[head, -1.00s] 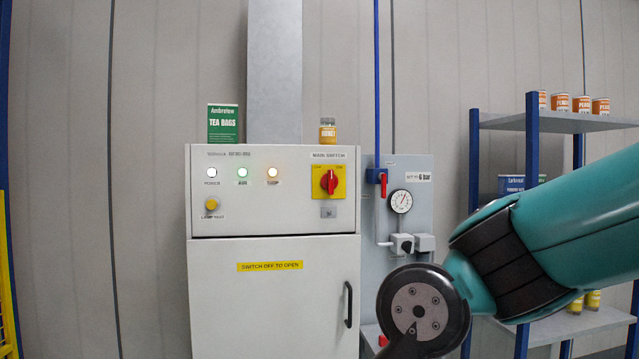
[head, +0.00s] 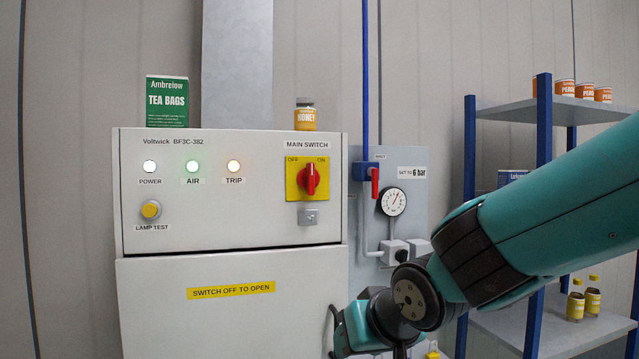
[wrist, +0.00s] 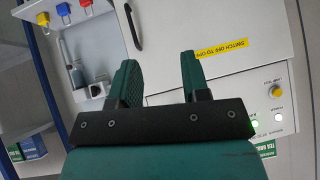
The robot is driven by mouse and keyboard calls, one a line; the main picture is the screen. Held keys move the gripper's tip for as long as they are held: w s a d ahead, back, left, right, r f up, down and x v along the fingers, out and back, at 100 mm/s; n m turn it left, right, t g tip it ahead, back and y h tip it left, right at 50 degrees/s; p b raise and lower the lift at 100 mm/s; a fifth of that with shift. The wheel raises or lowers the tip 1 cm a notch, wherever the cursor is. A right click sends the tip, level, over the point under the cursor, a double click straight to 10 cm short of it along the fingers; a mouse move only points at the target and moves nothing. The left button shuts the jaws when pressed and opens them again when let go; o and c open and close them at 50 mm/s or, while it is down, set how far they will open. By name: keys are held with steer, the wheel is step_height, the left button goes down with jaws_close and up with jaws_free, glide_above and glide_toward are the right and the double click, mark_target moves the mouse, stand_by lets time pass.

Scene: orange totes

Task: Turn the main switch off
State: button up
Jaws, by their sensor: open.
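The main switch (head: 310,180) is a red rotary handle on a yellow plate at the upper right of the white cabinet (head: 230,215). OFF is printed at the plate's upper left and ON at its upper right. The handle stands nearly upright, its top leaning slightly towards ON. My gripper's two teal fingers (wrist: 158,78) are apart and empty in the wrist view, with the cabinet's front beyond them. The switch does not show there. In the head view my wrist is low, below and right of the switch, and the fingertips are out of sight.
A tea bags box (head: 167,101) and a honey jar (head: 305,115) stand on the cabinet. Right of it are a red-handled valve (head: 374,180) and a gauge (head: 393,201). The cabinet door's handle (wrist: 132,27) sticks out. A shelf unit (head: 560,110) stands at the right.

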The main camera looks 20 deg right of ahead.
steer(key=w+d+r+m+t+h, duration=0.25)
steer(key=w+r+t, duration=0.4)
steer(key=w, duration=0.35)
steer(key=n+t, duration=0.3)
steer(key=t, duration=0.4)
glide_toward(312, 178)
steer(key=shift+m+y, duration=0.25)
steer(key=shift+y, duration=0.1)
steer(key=p+x, duration=0.8)
steer(key=p, duration=0.5)
steer(key=shift+w+d+r, duration=0.2)
steer(key=shift+w+r, duration=0.05)
steer(key=shift+w+p, duration=0.35)
steer(key=shift+w, duration=0.1)
jaws_close()
